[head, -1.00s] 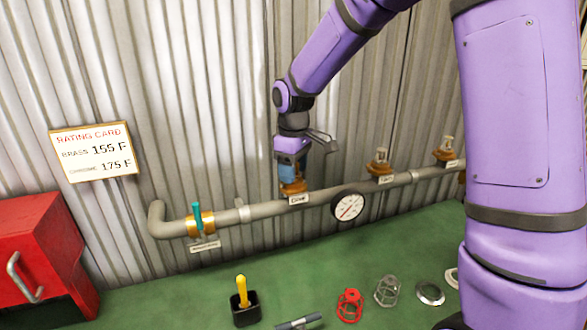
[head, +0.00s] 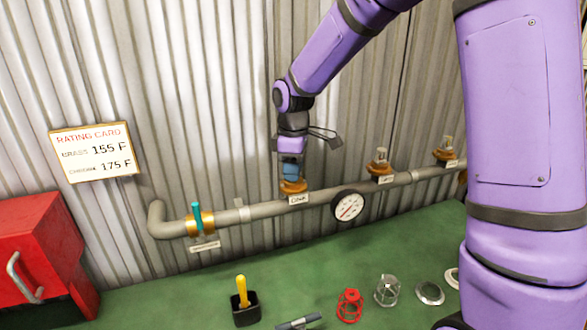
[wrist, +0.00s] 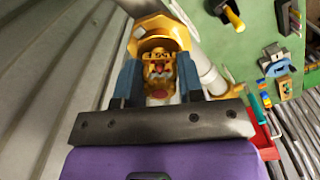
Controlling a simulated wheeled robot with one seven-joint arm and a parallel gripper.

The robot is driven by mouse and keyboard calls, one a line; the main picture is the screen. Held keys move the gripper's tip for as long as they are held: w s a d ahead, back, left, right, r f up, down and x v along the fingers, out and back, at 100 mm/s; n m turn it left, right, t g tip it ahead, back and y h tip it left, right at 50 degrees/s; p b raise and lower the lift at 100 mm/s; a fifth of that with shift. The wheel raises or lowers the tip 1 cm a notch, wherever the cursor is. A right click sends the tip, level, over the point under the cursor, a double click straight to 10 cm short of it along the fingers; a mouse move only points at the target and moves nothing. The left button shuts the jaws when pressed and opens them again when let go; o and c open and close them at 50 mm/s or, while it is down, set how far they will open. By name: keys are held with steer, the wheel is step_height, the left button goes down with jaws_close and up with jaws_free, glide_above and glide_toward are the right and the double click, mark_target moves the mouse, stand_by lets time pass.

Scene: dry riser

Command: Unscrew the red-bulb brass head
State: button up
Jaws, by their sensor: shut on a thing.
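The brass head (wrist: 158,72) with a bit of red in it sits between my two blue fingers in the wrist view. My gripper (wrist: 159,84) is shut on it from both sides. In the head view my gripper (head: 292,172) points down onto the leftmost fitting on the pipe, just above its brass base (head: 293,187). The head itself is hidden there by the fingers. A small label (head: 299,199) hangs below this fitting; I cannot read it surely. Two more heads, a middle one (head: 379,160) and a right one (head: 446,148), stand upright along the pipe, apart from my gripper.
The grey pipe (head: 265,210) carries a teal-handled valve (head: 197,218) and a round gauge (head: 348,205). A rating card (head: 92,151) hangs on the corrugated wall. The green bench holds a black holder (head: 246,313), a red cage (head: 349,306), a clear cage (head: 387,291) and a disc (head: 430,293).

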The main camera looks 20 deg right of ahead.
steer(key=shift+n, duration=1.1)
steer(key=n, duration=0.5)
steer(key=shift+o, duration=0.8)
steer(key=shift+c, duration=0.9)
steer(key=shift+r, duration=1.6)
steer(key=shift+r, duration=2.4)
